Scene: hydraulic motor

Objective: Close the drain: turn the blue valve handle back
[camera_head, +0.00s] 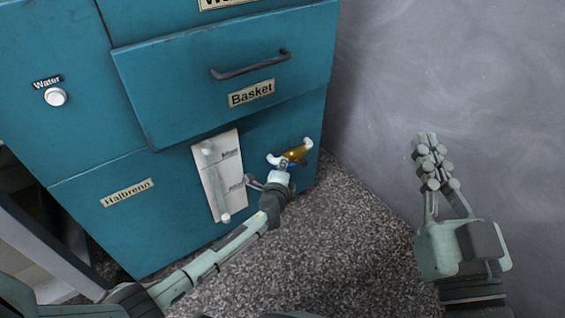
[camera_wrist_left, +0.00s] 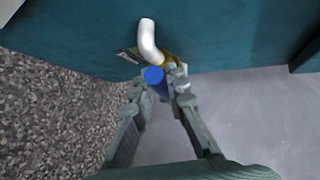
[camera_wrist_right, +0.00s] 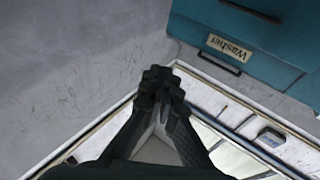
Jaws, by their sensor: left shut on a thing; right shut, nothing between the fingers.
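The blue valve handle (camera_wrist_left: 154,76) shows in the left wrist view between the fingertips of my left gripper (camera_wrist_left: 158,88). Behind it are a brass valve body (camera_wrist_left: 171,62) and a white pipe elbow (camera_wrist_left: 148,40). In the head view the brass valve (camera_head: 296,153) sits low on the teal cabinet (camera_head: 120,230), with white pipe ends at both sides. My left gripper (camera_head: 281,168) reaches it from below and is shut on the handle, which it mostly hides. My right gripper (camera_head: 428,150) is shut and empty, held up away from the cabinet in front of the grey wall.
A drawer labelled Basket (camera_head: 252,93) stands out above the valve. A white level gauge panel (camera_head: 213,180) is left of the valve. A Water button (camera_head: 55,97) is at upper left. The speckled floor (camera_head: 330,240) and the grey wall (camera_head: 450,60) are clear around the valve.

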